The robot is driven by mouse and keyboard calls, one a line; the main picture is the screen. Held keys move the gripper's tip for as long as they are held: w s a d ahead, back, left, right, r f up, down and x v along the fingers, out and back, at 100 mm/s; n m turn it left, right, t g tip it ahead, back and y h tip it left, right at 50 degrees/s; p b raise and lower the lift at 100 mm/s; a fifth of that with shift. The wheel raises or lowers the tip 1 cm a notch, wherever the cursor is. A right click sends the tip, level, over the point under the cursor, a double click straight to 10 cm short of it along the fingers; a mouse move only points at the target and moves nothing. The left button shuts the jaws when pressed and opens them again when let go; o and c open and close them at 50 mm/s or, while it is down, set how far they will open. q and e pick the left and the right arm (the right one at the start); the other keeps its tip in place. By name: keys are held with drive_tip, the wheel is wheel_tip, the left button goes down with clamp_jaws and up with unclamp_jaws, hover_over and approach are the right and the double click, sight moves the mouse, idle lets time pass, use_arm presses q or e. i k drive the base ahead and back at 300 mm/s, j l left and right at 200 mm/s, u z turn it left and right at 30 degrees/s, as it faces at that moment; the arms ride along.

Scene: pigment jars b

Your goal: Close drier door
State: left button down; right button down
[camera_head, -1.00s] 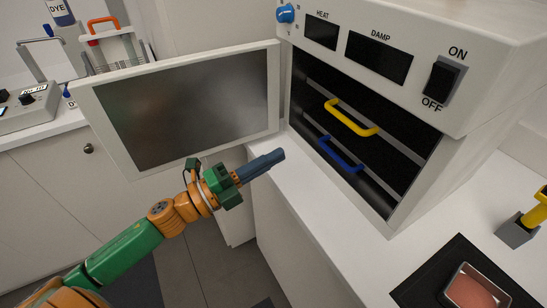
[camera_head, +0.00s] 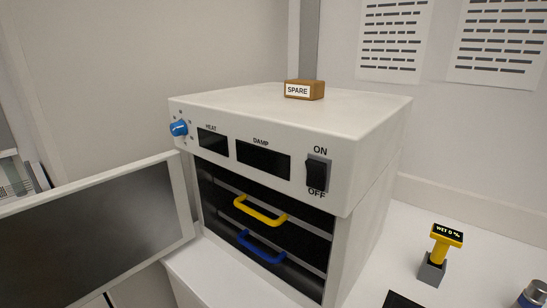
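The drier (camera_head: 365,155) is a white box on the white counter. Its door (camera_head: 184,205) stands open, swung out to the left, with a dark window (camera_head: 90,238) in a white frame. Inside the open front are dark shelves with a yellow handle (camera_head: 260,212) above a blue handle (camera_head: 260,249). The drier's front carries a blue knob (camera_head: 179,128), two dark displays and a black ON/OFF switch (camera_head: 317,173). Neither of my grippers shows in the head view now.
A wooden block marked SPARE (camera_head: 304,90) sits on top of the drier. A yellow meter in a grey stand (camera_head: 436,255) is on the counter to the right, with a silver and blue object (camera_head: 531,296) near the corner. Printed sheets (camera_head: 394,38) hang on the back wall.

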sight(66, 245)
drive_tip(key=j+z, duration=0.5)
drive_tip(key=j, duration=0.5)
drive_tip(key=j+z, duration=0.45)
drive_tip(key=j, duration=0.55)
drive_tip(key=j+z, duration=0.2)
drive_tip(key=j, duration=0.2)
drive_tip(key=k+j+z, duration=0.2)
drive_tip(key=j, duration=0.2)
drive_tip(key=j+z, duration=0.2)
drive_tip(key=j, duration=0.2)
drive_tip(key=k+j+z, duration=0.25)
drive_tip(key=i+j, duration=0.05)
drive_tip(key=j, duration=0.1)
